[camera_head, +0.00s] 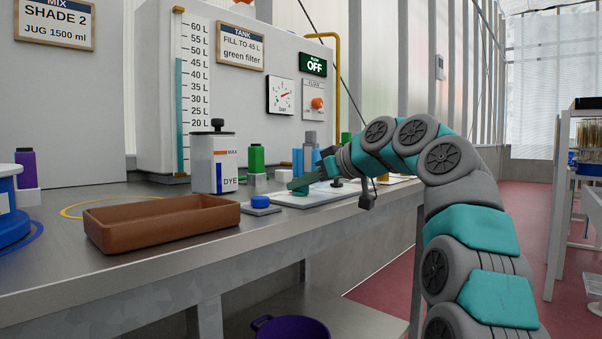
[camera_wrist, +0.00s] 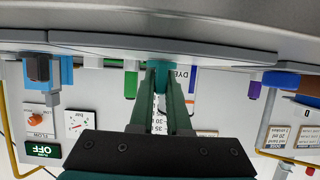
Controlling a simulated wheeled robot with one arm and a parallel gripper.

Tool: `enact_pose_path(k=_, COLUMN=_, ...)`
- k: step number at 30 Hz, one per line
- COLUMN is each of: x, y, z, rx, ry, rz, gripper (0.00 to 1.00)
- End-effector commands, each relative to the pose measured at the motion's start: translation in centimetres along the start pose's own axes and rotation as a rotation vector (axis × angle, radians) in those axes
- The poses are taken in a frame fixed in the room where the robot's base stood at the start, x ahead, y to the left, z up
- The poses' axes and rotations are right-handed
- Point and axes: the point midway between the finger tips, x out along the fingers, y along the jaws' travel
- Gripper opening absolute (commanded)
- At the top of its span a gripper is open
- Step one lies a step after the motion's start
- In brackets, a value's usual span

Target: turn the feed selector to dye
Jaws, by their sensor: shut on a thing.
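The feed selector looks to be the small teal knob (camera_head: 301,191) on a pale plate at the bench's front edge. My gripper (camera_head: 304,183) reaches in from the right and is shut on this knob. In the upside-down wrist view my gripper (camera_wrist: 163,82) has both dark green fingers closing on the teal knob (camera_wrist: 164,68). The fingers hide part of the knob and its markings, so I cannot read where it points. The white dye jug (camera_head: 213,163), labelled DYE with a blue strip, stands left of the knob.
A brown tray (camera_head: 160,240) and a blue button (camera_head: 261,202) lie left of the plate. Green (camera_head: 257,158) and blue blocks stand close behind my gripper. The white tank (camera_head: 225,95) has a level scale, a gauge (camera_head: 281,96) and an OFF sign (camera_head: 313,64).

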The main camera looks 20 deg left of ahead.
Motion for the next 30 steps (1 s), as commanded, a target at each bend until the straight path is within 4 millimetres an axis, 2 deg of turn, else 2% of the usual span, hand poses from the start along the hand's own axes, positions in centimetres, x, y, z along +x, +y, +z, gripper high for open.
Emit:
enact_pose_path(k=18, x=-0.20, y=0.30, z=-0.63, rx=-0.132, ry=-0.004, rz=-0.333, gripper=0.00)
enact_pose_path(k=30, x=0.00, y=0.11, z=-0.24, rx=-0.191, ry=-0.003, rz=-0.466, gripper=0.00)
